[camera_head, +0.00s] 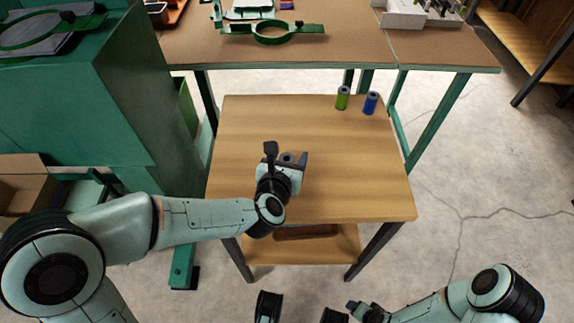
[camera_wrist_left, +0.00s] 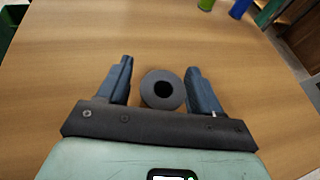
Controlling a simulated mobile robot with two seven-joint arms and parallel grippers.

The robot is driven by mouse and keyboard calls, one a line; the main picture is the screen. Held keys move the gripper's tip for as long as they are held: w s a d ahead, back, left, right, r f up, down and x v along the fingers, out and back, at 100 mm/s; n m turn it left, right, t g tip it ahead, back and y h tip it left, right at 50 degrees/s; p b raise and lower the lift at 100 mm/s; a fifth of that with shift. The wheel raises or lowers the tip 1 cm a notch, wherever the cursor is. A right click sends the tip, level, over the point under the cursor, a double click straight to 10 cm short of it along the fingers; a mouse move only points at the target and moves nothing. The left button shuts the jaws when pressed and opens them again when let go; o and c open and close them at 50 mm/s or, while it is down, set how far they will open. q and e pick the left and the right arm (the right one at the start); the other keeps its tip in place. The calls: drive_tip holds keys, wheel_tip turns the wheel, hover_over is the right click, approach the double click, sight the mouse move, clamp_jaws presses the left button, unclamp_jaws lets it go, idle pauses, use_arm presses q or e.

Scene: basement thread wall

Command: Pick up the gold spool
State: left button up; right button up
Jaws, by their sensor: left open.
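A spool (camera_head: 287,157) stands upright on the wooden table, seen almost end-on with a dark grey top and a central hole. Its side is mostly hidden, so I cannot confirm a gold colour. My left gripper (camera_head: 288,153) is open at the spool. In the left wrist view the spool (camera_wrist_left: 162,103) stands between the two fingers of the left gripper (camera_wrist_left: 160,66), with a small gap on each side. My right arm's end (camera_head: 368,312) is at the bottom of the head view, and its jaw state is unclear.
A green spool (camera_head: 343,98) and a blue spool (camera_head: 371,103) stand at the table's far right. The wooden table (camera_head: 240,125) is otherwise clear. A brown workbench (camera_head: 350,50) stands behind it, and a green cabinet (camera_head: 100,110) is at the left.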

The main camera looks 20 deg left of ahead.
use_arm(q)
drive_tip(key=c, duration=1.1)
drive_tip(key=shift+r, duration=0.1)
